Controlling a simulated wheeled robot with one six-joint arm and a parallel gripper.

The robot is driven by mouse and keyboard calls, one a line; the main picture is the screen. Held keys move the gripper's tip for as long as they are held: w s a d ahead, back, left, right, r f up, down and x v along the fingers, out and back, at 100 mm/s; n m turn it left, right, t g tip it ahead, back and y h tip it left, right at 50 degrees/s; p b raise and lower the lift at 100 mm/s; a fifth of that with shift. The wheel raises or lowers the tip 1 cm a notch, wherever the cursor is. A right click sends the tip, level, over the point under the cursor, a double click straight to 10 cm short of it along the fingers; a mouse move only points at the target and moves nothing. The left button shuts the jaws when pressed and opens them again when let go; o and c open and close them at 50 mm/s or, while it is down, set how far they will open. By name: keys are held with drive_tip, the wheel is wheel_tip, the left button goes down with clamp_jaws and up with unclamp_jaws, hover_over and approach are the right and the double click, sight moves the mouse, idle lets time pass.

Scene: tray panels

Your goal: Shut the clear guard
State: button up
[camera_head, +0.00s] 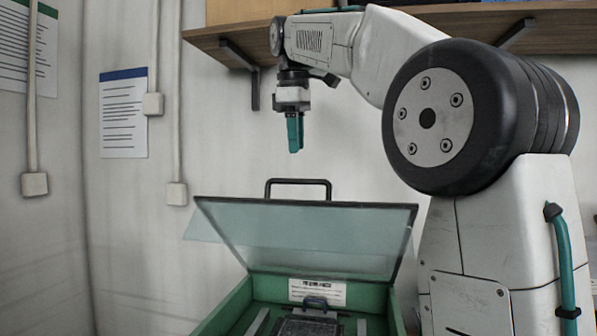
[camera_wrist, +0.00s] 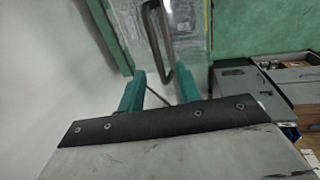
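The clear guard (camera_head: 300,240) is a see-through panel with a dark top edge, standing raised and tilted over a green tray box (camera_head: 238,302). Its black bar handle (camera_head: 298,181) stands up from the top edge. My gripper (camera_head: 295,150) points down above the handle, apart from it and empty. In the wrist view the two teal fingers of my gripper (camera_wrist: 160,74) are spread with a gap between them. The handle (camera_wrist: 152,32) shows beyond that gap, and part of the clear guard (camera_wrist: 187,25) shows beside it.
Inside the box are a white label (camera_head: 317,292) and a dark latched part (camera_head: 308,327). A wooden shelf (camera_head: 225,38) on brackets runs along the wall behind my arm. Wall conduits (camera_head: 177,120) and a posted sheet (camera_head: 124,115) are at left. The air around the handle is clear.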

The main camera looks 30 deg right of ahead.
sight(298, 180)
drive_tip(key=f, duration=0.2)
drive_tip(key=w+d+f, duration=0.1)
drive_tip(key=f, duration=0.4)
drive_tip(key=shift+w+d, duration=0.2)
clamp_jaws()
